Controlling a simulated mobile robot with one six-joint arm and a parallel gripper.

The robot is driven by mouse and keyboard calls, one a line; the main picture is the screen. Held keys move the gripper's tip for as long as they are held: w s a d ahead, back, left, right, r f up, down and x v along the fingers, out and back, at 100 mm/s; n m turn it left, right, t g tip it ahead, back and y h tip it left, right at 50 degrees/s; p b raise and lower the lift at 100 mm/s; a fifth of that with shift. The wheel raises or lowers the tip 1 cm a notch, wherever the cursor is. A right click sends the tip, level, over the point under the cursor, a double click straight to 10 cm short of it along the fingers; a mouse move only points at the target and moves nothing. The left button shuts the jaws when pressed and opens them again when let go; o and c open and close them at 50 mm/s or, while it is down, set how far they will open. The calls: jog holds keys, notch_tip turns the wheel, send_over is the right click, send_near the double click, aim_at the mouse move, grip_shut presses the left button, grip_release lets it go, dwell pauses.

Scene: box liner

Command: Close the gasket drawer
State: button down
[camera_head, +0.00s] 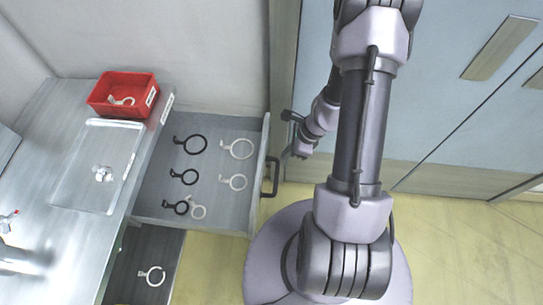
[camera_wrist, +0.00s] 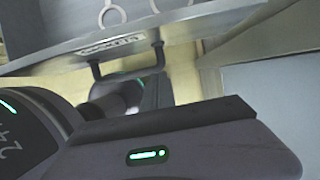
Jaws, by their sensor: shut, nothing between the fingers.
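The gasket drawer (camera_head: 222,212) is pulled out from under the counter, with several black and white ring-shaped gaskets lying flat inside. Its dark bar handle (camera_head: 271,177) is on the front panel at the right. My gripper (camera_head: 289,151) is shut and empty, just outside the drawer front, close to the handle's upper end; contact cannot be told. In the wrist view, the drawer front bears a label too blurred to read, and the handle (camera_wrist: 130,64) shows beyond the dark wrist body. The fingertips are largely hidden there.
A red bin (camera_head: 105,108) and a clear tray (camera_head: 65,175) sit on the counter (camera_head: 50,255). A lower drawer or shelf (camera_head: 130,290) holds one white ring. Blue-grey cabinet doors (camera_head: 450,120) stand at the right. Yellow floor (camera_head: 215,270) is open below the drawer.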

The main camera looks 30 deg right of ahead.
aim_at(267, 160)
jog(key=w+a, duration=0.1)
jog(key=w+a+f, duration=0.1)
jog(key=a+f+b, duration=0.1)
jog(key=a, duration=0.1)
jog(key=shift+w, duration=0.4)
